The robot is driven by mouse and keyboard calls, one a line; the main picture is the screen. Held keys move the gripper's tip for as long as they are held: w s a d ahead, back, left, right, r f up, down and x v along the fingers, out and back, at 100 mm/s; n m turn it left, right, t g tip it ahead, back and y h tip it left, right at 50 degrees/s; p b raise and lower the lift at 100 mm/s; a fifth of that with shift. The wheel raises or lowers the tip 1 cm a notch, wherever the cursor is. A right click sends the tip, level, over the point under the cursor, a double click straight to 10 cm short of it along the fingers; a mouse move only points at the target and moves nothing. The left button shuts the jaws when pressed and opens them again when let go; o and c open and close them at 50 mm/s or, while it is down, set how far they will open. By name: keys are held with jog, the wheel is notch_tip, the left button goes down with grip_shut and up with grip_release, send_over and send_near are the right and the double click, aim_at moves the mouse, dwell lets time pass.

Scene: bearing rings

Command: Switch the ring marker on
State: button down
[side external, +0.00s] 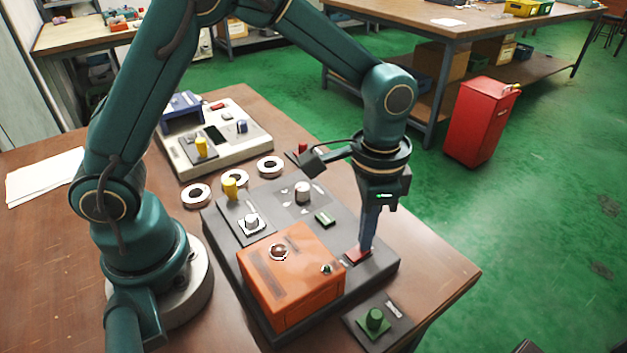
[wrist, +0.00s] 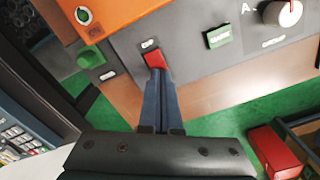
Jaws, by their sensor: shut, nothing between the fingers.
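A dark grey machine base (side external: 222,224) with an orange box (side external: 290,285) stands on the table; I take it for the ring marker. In the wrist view the fingertips (wrist: 157,73) overlap the switch's near edge. I cannot tell whether they press it or which way it is tilted.
A green button (side external: 325,218) and a white-topped knob (side external: 302,191) are on the same base. A separate green knob (side external: 375,319) stands on a dark plate at the front. Several rings (side external: 270,167) lie behind, before a pale machine (side external: 250,140). The table's right edge is close.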

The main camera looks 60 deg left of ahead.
jog(key=shift+f, duration=0.45)
dwell(0.4)
jog(key=shift+r, duration=3.55)
